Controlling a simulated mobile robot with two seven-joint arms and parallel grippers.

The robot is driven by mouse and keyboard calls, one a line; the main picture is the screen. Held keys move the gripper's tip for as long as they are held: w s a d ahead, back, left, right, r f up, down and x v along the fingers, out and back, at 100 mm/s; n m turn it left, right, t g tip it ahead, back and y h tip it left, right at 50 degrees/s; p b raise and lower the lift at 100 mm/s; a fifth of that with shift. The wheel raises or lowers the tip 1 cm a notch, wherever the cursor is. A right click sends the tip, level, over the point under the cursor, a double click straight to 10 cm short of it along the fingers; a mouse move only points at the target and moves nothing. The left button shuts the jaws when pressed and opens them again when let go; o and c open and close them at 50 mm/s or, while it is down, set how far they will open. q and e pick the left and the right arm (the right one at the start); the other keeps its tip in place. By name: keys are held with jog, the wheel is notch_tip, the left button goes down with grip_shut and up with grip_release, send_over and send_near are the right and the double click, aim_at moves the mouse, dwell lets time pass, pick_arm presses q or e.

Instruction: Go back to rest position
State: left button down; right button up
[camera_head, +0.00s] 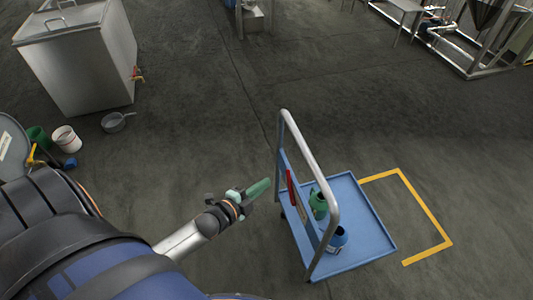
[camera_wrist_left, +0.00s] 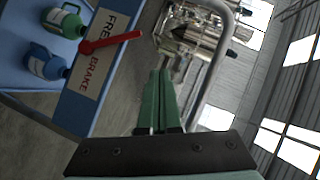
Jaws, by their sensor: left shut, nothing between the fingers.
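My left gripper (camera_head: 260,188) is shut and empty, its green fingers pressed together. In the head view it points right, just left of the handle of a blue cart (camera_head: 362,249). In the left wrist view the shut fingers (camera_wrist_left: 161,75) reach up from the bottom, with the cart's panel (camera_wrist_left: 92,75) to their left. The panel carries a red lever (camera_wrist_left: 110,42) and the words FREE and BRAKE. My right gripper is not in view.
A green jug (camera_head: 318,205) and a blue jug (camera_head: 338,240) stand on the cart. A yellow floor marking (camera_head: 427,212) lies right of it. A steel tank (camera_head: 80,65), a pan (camera_head: 115,122) and buckets (camera_head: 66,138) are at left. The middle floor is clear.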

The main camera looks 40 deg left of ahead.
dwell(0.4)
pick_arm(q)
jog(key=s+d+n+g+p, duration=0.3)
jog(key=s+d+n+g, duration=0.3)
jog(key=s+d+n, duration=0.5)
jog(key=s+n, duration=0.2)
jog(key=s, duration=0.1)
jog(key=shift+s+d+f+h, duration=0.15)
jog(key=shift+s+d+h, duration=0.15)
jog(key=shift+s+d, duration=0.05)
